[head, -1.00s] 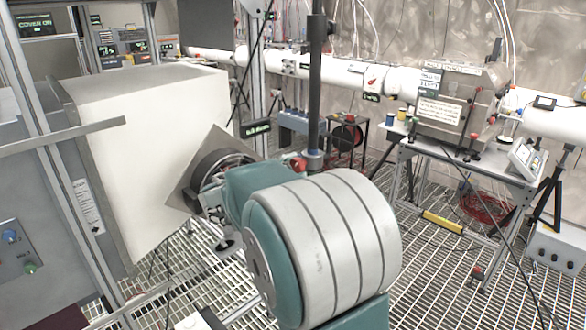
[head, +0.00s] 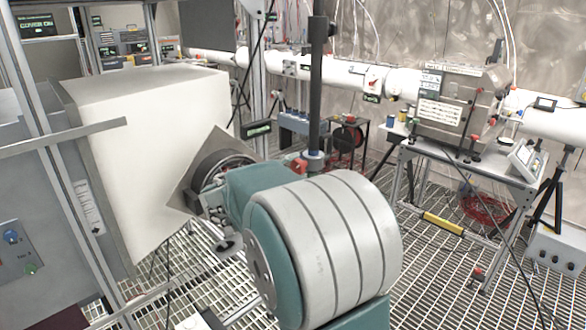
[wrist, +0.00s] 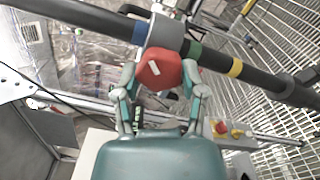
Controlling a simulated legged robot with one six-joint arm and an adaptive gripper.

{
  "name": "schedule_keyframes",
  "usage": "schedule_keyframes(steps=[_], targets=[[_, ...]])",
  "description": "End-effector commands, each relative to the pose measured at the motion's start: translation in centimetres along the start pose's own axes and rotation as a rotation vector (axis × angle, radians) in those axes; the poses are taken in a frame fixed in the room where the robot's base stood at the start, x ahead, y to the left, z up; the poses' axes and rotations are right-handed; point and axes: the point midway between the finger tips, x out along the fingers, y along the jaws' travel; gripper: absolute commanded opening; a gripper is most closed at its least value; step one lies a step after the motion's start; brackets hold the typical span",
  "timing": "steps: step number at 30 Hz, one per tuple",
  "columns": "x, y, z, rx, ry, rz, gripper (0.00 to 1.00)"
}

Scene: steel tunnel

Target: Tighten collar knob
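The red collar knob (wrist: 160,68) sits on a grey collar (wrist: 166,33) around a dark pole (wrist: 235,67) with blue, green and yellow bands. In the head view the knob (head: 299,166) shows as a small red patch beside the upright pole (head: 317,90), just past my arm, which hides part of it. The collar (head: 313,158) there looks blue-grey. My gripper (wrist: 159,72) has one fingertip on each side of the knob, seemingly touching it. The fingers look closed on it. In the head view my gripper is hidden behind my arm.
A large white box (head: 150,150) with a tilted square plate stands left of my arm. A table (head: 470,165) with a metal box stands at the right. A white pipe (head: 340,72) runs along the back. Grated floor (head: 440,270) is open at the right front.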

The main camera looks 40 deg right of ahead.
Motion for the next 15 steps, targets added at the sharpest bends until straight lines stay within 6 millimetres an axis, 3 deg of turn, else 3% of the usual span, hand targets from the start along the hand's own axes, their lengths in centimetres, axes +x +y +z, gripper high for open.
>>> schedule_keyframes(steps=[1, 2, 3, 15], targets=[[0.10, -0.07, 0.01, -0.001, -0.001, -0.002, 0.71], [0.09, -0.07, 0.01, -0.001, -0.001, -0.002, 0.85], [0.07, -0.07, 0.01, -0.001, -0.001, -0.001, 0.89], [-0.28, -0.01, -0.01, -0.001, -0.001, 0.001, 0.89]])
